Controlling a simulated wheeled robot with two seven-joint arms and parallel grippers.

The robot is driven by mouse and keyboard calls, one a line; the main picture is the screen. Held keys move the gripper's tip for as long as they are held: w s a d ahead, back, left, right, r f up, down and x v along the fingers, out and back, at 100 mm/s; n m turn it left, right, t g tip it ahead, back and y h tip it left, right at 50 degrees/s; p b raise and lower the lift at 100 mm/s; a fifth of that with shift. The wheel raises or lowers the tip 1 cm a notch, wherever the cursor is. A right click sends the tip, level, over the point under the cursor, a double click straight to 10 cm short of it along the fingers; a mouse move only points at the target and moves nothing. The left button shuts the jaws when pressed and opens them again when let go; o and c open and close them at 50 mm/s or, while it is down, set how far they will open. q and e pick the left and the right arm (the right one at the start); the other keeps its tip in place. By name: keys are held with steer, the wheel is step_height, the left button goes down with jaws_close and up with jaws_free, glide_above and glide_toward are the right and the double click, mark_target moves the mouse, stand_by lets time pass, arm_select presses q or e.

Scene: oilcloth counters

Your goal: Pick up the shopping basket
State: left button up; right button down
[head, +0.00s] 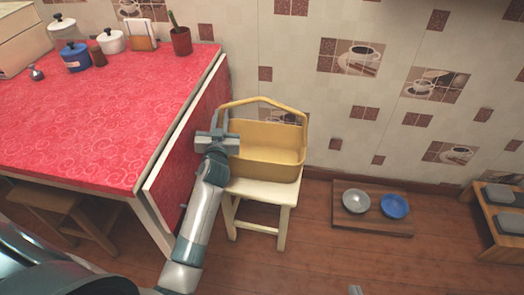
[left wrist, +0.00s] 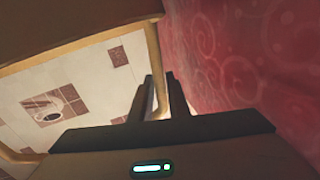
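The yellow shopping basket (head: 266,150) stands upright on a small cream stool (head: 262,192) against the wall. Its arched handle (head: 262,98) is up. My left gripper (head: 217,122) is at the left end of the handle. In the left wrist view its two fingers (left wrist: 160,95) are close together with the yellow handle post (left wrist: 153,50) between them, and they look shut on it. Of my right gripper, only a small grey tip (head: 355,290) seems to show at the bottom edge of the head view.
The red-covered counter (head: 110,110) with its hanging side flap (head: 185,150) stands close left of the basket. Pots and a plant pot (head: 181,41) stand at its back. Right of the stool, a floor board (head: 372,224) holds two bowls. A wooden rack (head: 500,215) is far right.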

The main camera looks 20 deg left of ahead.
arm_select(q)
jaws_close()
stand_by(0.9)
steer(key=shift+r, duration=0.25)
stand_by(0.4)
